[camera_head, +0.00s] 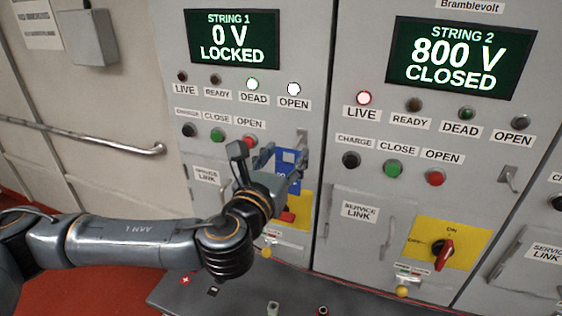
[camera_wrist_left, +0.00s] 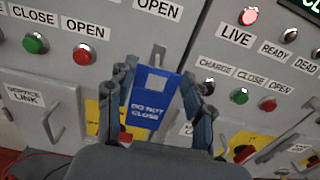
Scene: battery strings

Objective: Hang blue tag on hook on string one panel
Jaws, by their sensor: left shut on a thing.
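The blue tag (camera_head: 284,157), marked "DO NOT CLOSE", is held upright in front of the string 1 panel (camera_head: 171,62). My left gripper (camera_head: 281,166) is shut on it; in the left wrist view the tag (camera_wrist_left: 148,108) sits between the two fingers, with a hole near its top. The small metal hook (camera_head: 303,138) on the string 1 panel is just above and right of the tag. In the wrist view the hook (camera_wrist_left: 157,53) shows right above the tag's top edge. Whether they touch, I cannot tell. My right gripper is not in view.
The string 1 display (camera_head: 232,38) reads 0 V LOCKED. A red switch (camera_head: 287,216) on a yellow plate is partly hidden below my gripper. The string 2 panel (camera_head: 350,110) stands to the right, with its own hook (camera_head: 508,176). A grey bench top (camera_head: 190,292) lies below.

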